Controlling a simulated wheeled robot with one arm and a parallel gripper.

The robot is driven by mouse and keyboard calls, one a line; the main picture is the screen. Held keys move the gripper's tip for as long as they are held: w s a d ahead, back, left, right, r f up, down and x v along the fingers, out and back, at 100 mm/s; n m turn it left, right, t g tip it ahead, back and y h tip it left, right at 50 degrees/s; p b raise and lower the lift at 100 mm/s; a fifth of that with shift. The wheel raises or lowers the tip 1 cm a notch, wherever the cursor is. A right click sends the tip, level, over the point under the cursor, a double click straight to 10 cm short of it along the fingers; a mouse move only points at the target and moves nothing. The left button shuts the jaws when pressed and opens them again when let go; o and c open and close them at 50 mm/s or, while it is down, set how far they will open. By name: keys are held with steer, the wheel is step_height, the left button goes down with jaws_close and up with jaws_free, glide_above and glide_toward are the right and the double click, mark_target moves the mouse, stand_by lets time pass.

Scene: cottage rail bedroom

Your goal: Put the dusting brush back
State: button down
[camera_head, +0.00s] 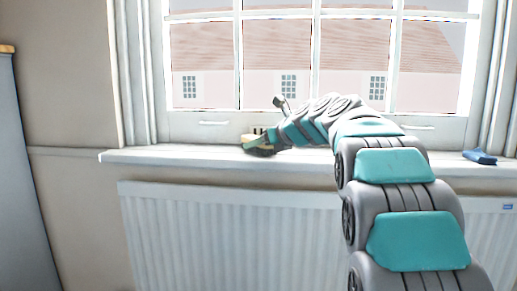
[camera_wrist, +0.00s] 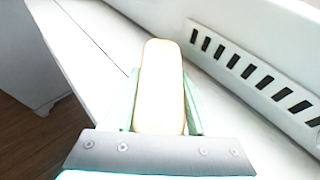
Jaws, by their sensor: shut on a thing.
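The dusting brush shows in the wrist view as a pale cream, round-ended bar (camera_wrist: 158,60) between the two green fingers. My gripper (camera_wrist: 161,95) is shut on it. In the head view my gripper (camera_head: 260,148) is at the window sill (camera_head: 175,157), left of the middle, with a small yellowish part of the brush (camera_head: 249,138) showing beside it. Bristles are not clearly visible. Whether the brush touches the sill I cannot tell.
A white strip with a row of dark slots (camera_wrist: 243,70) runs along the sill's back in the wrist view. A blue object (camera_head: 480,156) lies at the sill's right end. A radiator (camera_head: 220,225) is below. The sill's left part is clear.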

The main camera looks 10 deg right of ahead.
steer(key=shift+f, duration=0.15)
steer(key=shift+c, duration=1)
jaws_free()
steer(key=p+v, duration=0.1)
steer(key=v, duration=1.1)
steer(key=shift+d, duration=0.1)
